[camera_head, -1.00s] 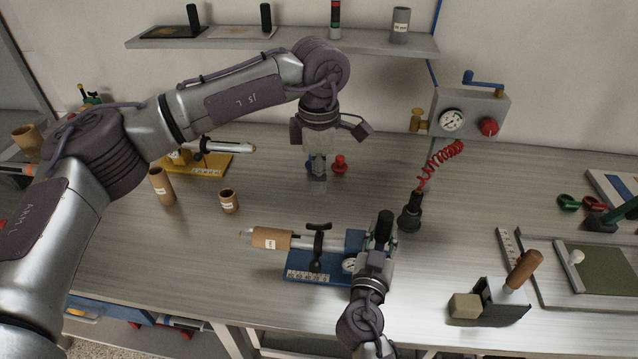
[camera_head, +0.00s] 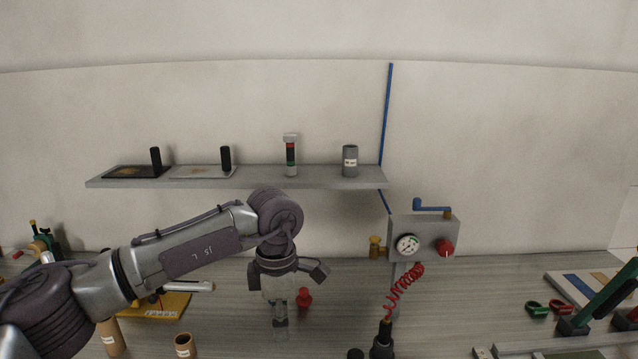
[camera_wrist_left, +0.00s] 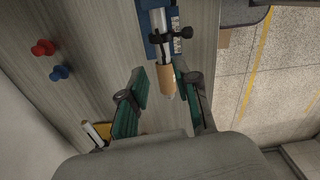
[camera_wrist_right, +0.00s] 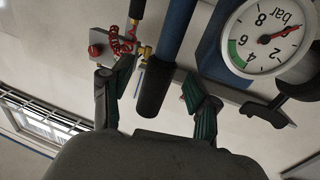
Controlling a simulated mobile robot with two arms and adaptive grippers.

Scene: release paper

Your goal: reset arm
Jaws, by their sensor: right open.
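My left gripper (camera_head: 280,325) hangs down over the bench, in front of a red knobbed peg (camera_head: 304,298). In the left wrist view my left gripper (camera_wrist_left: 160,76) has its fingers apart. My right gripper is not visible in the head view.
A gauge box (camera_head: 424,238) with a red coiled hose (camera_head: 402,290) stands right of my left arm. Cardboard tubes (camera_head: 185,346) and a yellow fixture (camera_head: 166,305) are at left. The pressure dial (camera_wrist_right: 268,36) is close by my right gripper.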

